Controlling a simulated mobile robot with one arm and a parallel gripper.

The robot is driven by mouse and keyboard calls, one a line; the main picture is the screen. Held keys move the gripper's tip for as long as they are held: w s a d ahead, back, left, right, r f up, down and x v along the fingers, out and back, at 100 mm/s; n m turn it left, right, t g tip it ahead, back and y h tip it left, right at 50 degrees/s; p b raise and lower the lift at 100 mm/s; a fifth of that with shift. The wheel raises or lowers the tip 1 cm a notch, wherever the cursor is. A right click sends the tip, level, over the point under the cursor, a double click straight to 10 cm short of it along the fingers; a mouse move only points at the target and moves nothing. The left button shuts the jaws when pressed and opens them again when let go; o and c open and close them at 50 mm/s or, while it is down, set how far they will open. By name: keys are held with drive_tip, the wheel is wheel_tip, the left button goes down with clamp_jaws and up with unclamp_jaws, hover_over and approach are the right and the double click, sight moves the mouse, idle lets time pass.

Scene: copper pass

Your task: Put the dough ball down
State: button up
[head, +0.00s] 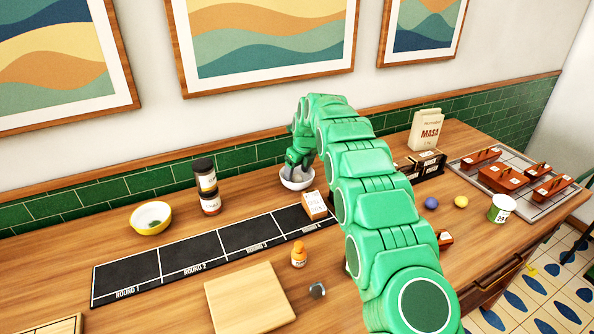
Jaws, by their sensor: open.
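My gripper (298,168) points down at a white bowl (297,184) near the back wall, its tips at or just inside the rim. The fingers are small and dark here; it is open. I cannot make out a dough ball at the gripper; the bowl's inside is mostly hidden. Two small balls lie apart on the counter to the right of my arm, a blue one (431,203) and a yellow one (460,202). I cannot tell if either is dough.
A black mat (190,262) with round labels runs left of the bowl, with a small box (315,205) at its right end. Dark jars (207,185), a yellow bowl (151,218), an orange bottle (299,254) and a wooden board (248,298) stand around it. A masa bag (425,130) stands right.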

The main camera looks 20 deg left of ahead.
sight(298, 175)
drive_tip(key=shift+r, duration=0.1)
wheel_tip(298, 175, up, 7)
drive_tip(key=shift+f, duration=0.1)
idle(0.5)
drive_tip(key=shift+d+r, duration=0.2)
drive_tip(key=shift+d, duration=0.1)
drive_tip(key=s+d+r+n+h, duration=0.1)
drive_tip(key=s+d+r+n, duration=0.3)
drive_tip(key=s+d, duration=0.45)
drive_tip(key=s+d+r+n+g, duration=0.1)
drive_tip(key=s+d+r+n, duration=0.4)
drive_tip(key=d, duration=0.6)
drive_tip(key=s+d+r+n+h, duration=0.1)
drive_tip(key=s+d+r+n, duration=0.25)
drive_tip(key=s+d, duration=0.55)
drive_tip(key=s+d+f+n, duration=0.1)
drive_tip(key=s+d+n, duration=0.2)
drive_tip(key=s, duration=0.8)
drive_tip(key=s+d+f+n+g, duration=0.1)
drive_tip(key=s+d+f+n, duration=0.1)
drive_tip(key=s+d+n, duration=0.2)
drive_tip(key=s+d+f+n+g, duration=0.1)
drive_tip(key=s+d+n, duration=0.3)
drive_tip(key=s, duration=1.6)
drive_tip(key=d+f, duration=0.1)
drive_tip(key=d, duration=0.3)
drive_tip(key=shift+s+d+h, duration=0.2)
drive_tip(key=shift+d+h, duration=0.05)
drive_tip(key=shift+h, duration=0.15)
